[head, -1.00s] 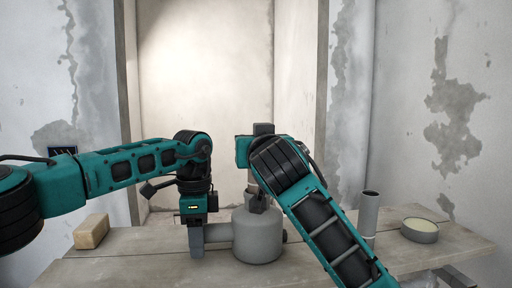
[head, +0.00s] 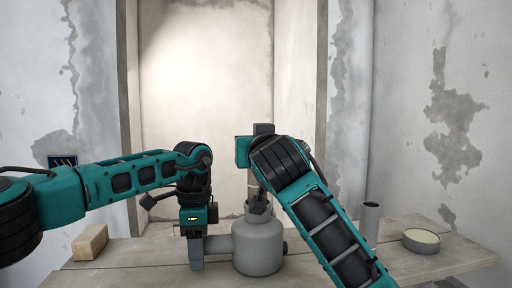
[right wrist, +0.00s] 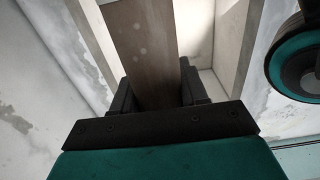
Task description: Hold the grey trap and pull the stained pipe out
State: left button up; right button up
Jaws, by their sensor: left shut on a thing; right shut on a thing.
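The grey trap (head: 258,250) stands on the bench, a rounded body with a short side arm to the left. My left gripper (head: 196,250) points down and is shut on the end of that side arm. My right gripper (head: 258,207) is above the trap's top opening, shut on the stained pipe (head: 252,184). In the head view my right arm hides most of this pipe. In the right wrist view the pipe (right wrist: 145,50) shows brown with pale spots between the dark fingers. I cannot tell whether its lower end is still inside the trap.
A tan block (head: 90,243) lies on the bench (head: 130,262) at the left. A grey upright tube (head: 369,225) and a round tin with pale contents (head: 421,241) stand at the right. Stained walls close in behind and on both sides.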

jog(key=shift+r, duration=1.5)
pick_arm(q)
jog(key=o, duration=1.1)
notch_tip(320, 180, up, 12)
jog(key=shift+r, duration=0.1)
